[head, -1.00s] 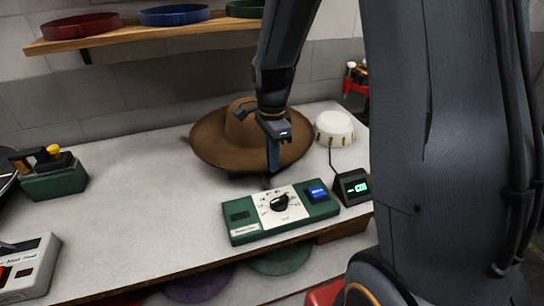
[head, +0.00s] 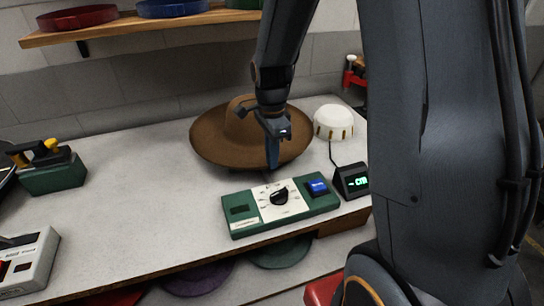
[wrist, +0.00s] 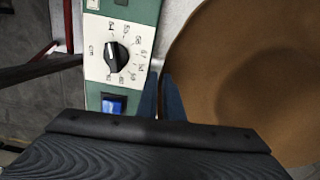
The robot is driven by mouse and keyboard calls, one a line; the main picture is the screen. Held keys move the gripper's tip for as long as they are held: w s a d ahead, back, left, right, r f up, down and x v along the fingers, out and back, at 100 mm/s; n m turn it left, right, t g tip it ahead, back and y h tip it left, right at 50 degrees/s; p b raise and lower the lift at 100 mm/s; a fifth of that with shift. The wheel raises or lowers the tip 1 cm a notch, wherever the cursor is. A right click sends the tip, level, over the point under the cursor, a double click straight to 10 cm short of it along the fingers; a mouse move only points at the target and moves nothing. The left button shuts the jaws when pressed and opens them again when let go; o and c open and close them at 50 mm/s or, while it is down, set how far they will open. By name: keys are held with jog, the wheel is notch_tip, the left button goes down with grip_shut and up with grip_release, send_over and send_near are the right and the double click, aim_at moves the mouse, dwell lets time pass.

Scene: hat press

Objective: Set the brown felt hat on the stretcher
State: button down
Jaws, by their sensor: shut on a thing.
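The brown felt hat (head: 215,140), with a wide brim and rounded crown, is over the back of the worktop in the head view. Its brim (wrist: 235,75) fills the right of the wrist view. My gripper (head: 272,160) points down at the hat's near edge, shut on the brim; the exact contact is partly hidden. The stretcher, a white round block with gold slots (head: 333,120), stands just right of the hat, apart from my gripper. A green control box (head: 240,212) with a black dial (head: 279,197) and blue button (head: 318,187) lies in front of the hat.
A small green-lit display (head: 352,182) stands right of the control box. A green block with a black and yellow top (head: 55,175) and a grey device (head: 25,268) are at left. The worktop (head: 135,190) between is clear. A wooden shelf (head: 125,30) hangs above.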

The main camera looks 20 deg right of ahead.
jog(key=shift+f, duration=0.5)
jog(key=c, duration=1.8)
grip_release()
notch_tip(320, 180, up, 8)
jog(key=shift+f+b, duration=0.1)
jog(key=shift+b, duration=0.9)
jog(key=shift+s+a+f+n+t, duration=0.2)
jog(key=shift+s+f+n, duration=0.55)
jog(key=shift+s+n, duration=1.7)
jog(key=shift+s+a+f+n+t, duration=0.2)
jog(key=shift+s+f+n, duration=1)
jog(key=shift+n, duration=2.1)
jog(key=shift+s+a+f+n+t, duration=0.1)
jog(key=shift+s+f+n+t, duration=0.2)
jog(key=shift+s+n, duration=2.35)
